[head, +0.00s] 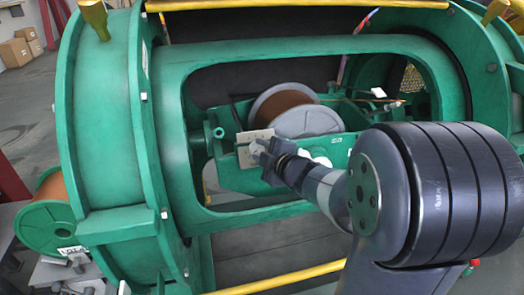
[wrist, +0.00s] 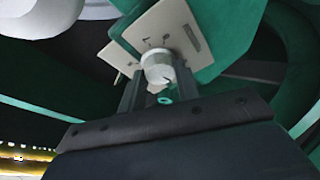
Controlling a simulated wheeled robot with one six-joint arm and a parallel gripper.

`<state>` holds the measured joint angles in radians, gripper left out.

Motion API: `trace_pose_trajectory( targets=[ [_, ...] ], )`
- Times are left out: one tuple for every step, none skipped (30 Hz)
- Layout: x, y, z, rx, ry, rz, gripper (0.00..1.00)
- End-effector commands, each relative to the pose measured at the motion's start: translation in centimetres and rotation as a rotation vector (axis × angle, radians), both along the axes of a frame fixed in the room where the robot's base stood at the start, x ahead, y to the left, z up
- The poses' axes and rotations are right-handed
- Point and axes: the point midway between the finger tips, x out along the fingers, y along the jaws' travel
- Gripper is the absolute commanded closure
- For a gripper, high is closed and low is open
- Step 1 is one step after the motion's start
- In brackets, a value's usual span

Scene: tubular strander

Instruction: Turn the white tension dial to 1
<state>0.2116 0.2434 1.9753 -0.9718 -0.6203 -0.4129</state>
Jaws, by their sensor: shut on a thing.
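The white tension dial (wrist: 157,66) is a short round knob on a pale square plate (wrist: 186,30) with dark marks around it. A dark pointer mark shows on the dial, but I cannot tell which number it points to. My gripper (wrist: 160,84) is shut on the dial, one finger on each side of it. In the head view, my gripper (head: 268,158) meets the pale plate (head: 256,137) on the green cradle inside the strander's opening. The dial is mostly hidden there by the gripper.
A spool (head: 306,116) with brown wire sits in the cradle just behind the plate. The green tube frame (head: 172,120) surrounds the opening, and a yellow rail (head: 280,277) runs along the front. Another spool (head: 45,222) stands at the lower left.

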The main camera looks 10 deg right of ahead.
Motion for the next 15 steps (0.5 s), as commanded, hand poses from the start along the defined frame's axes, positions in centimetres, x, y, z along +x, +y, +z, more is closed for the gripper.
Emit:
trace_pose_trajectory(
  targets=[
    [0.01, 0.02, -0.03, -0.002, 0.000, 0.002, 0.91],
    [0.00, 0.03, -0.04, -0.002, 0.000, 0.001, 0.91],
    [0.01, 0.03, -0.04, -0.002, 0.000, 0.002, 0.91],
    [0.01, 0.03, -0.04, -0.002, 0.000, 0.002, 0.91],
    [0.01, 0.03, -0.04, -0.001, 0.000, 0.002, 0.91],
    [0.01, 0.03, -0.04, -0.001, 0.000, 0.002, 0.91],
    [0.01, 0.04, -0.03, -0.001, 0.000, 0.002, 0.91],
    [0.01, 0.04, -0.03, -0.001, 0.000, 0.002, 0.91],
    [0.01, 0.04, -0.03, -0.001, 0.000, 0.002, 0.91],
    [0.01, 0.04, -0.03, 0.000, 0.001, 0.001, 0.67],
    [0.01, 0.04, -0.03, 0.000, 0.001, 0.001, 0.65],
    [0.01, 0.04, -0.03, 0.000, 0.001, 0.001, 0.61],
    [0.00, 0.04, -0.03, 0.000, 0.001, 0.001, 0.59],
    [0.00, 0.04, -0.03, 0.000, 0.001, 0.001, 0.56],
    [0.01, 0.03, -0.02, 0.000, 0.000, 0.001, 0.53]
  ],
)
